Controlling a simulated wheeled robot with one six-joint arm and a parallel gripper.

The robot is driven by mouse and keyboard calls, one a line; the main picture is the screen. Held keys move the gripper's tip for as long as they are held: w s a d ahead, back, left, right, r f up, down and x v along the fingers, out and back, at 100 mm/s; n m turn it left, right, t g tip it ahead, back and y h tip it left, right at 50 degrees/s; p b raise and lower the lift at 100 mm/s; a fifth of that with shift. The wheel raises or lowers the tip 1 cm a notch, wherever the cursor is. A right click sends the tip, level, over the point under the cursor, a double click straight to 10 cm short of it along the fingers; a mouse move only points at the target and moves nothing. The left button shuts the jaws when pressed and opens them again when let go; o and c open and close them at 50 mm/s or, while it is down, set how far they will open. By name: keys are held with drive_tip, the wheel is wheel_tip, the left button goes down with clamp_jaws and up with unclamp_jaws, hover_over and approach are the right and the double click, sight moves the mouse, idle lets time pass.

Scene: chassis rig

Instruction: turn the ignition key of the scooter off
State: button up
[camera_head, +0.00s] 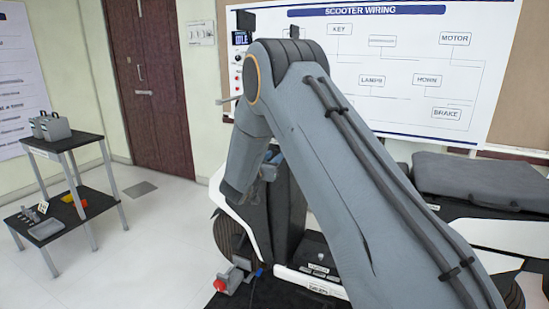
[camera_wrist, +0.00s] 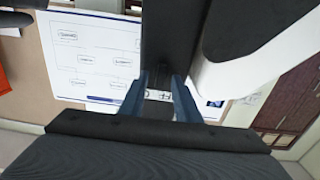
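The scooter (camera_head: 286,215) stands behind my arm, its dark front column and white panels partly covered. My gripper (camera_head: 270,168) is at the upper part of the column, mostly hidden by my arm in the head view. In the wrist view, its two blue fingers (camera_wrist: 161,85) stand apart and point at the dark column (camera_wrist: 172,40). A small grey plate with dark lettering (camera_wrist: 160,95) shows between the fingers. I cannot make out the ignition key in either view.
A wiring poster (camera_head: 400,60) hangs behind the scooter. A small display reading IDLE (camera_head: 241,38) shows left of it. A grey folded item (camera_head: 480,180) lies at the scooter's seat.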

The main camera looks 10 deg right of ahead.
drive_tip(key=b+v, duration=0.1)
drive_tip(key=v, duration=0.5)
drive_tip(key=shift+s+a, duration=0.2)
drive_tip(key=shift+s, duration=0.1)
drive_tip(key=shift+w, duration=0.1)
drive_tip(key=s+f+n+g+y, duration=0.3)
drive_tip(key=s+f+g+y, duration=0.15)
drive_tip(key=s, duration=0.45)
drive_tip(key=s+f+n+g+y, duration=0.3)
drive_tip(key=s+y, duration=0.3)
drive_tip(key=s, duration=0.4)
drive_tip(key=s+d+f+g, duration=0.1)
drive_tip(key=s+d+g, duration=0.1)
drive_tip(key=s, duration=1)
drive_tip(key=s+d+f+n+g, duration=0.1)
drive_tip(key=s+g, duration=0.3)
drive_tip(key=s, duration=0.7)
drive_tip(key=shift+s+d+f, duration=0.4)
drive_tip(key=shift+d, duration=0.4)
drive_tip(key=shift+g, duration=0.25)
